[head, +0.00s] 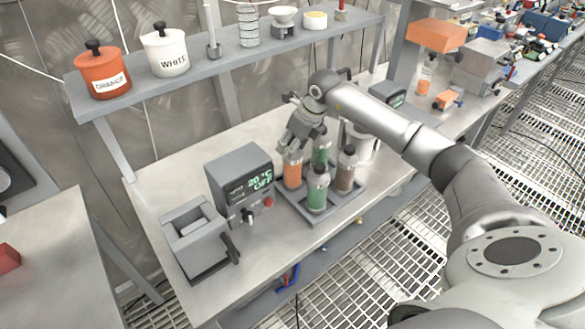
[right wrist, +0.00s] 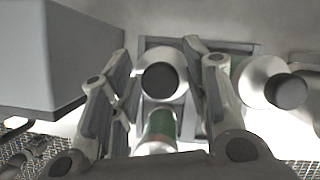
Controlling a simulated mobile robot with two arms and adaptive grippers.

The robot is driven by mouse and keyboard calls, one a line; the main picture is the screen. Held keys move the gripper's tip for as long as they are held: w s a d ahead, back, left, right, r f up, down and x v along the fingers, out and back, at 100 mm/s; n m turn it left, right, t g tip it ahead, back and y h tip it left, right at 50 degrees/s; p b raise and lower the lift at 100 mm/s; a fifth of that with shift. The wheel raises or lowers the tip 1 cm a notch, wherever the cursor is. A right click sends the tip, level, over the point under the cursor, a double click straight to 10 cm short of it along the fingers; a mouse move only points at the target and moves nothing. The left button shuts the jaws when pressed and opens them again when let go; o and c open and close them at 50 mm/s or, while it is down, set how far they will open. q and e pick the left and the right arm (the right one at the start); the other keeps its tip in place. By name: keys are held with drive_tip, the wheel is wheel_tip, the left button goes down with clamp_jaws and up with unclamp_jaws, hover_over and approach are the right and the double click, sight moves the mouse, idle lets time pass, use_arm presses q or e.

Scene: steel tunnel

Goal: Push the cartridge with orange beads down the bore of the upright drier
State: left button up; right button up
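The cartridge with orange beads (head: 292,173) stands upright at the back left of a grey tray (head: 318,217). My right gripper (head: 297,135) is directly above it, pointing down. In the right wrist view the open fingers (right wrist: 160,65) are on either side of a dark-capped cartridge (right wrist: 160,82), seen from above; its beads are hidden. I cannot tell whether the fingers touch it. A white upright cylinder (head: 364,143), partly hidden by my right arm, stands behind the tray; I cannot tell whether it is the drier. My left gripper is not in view.
Two green cartridges, one in front (head: 317,195), and a brown one (head: 346,172) stand close by in the tray. A grey display box (head: 240,180) reads 20 °C OFF left of the tray. A shelf (head: 230,60) with pots runs above the bench. Bare bench lies at the right front.

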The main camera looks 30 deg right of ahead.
clamp_jaws()
drive_tip(key=shift+r, duration=0.15)
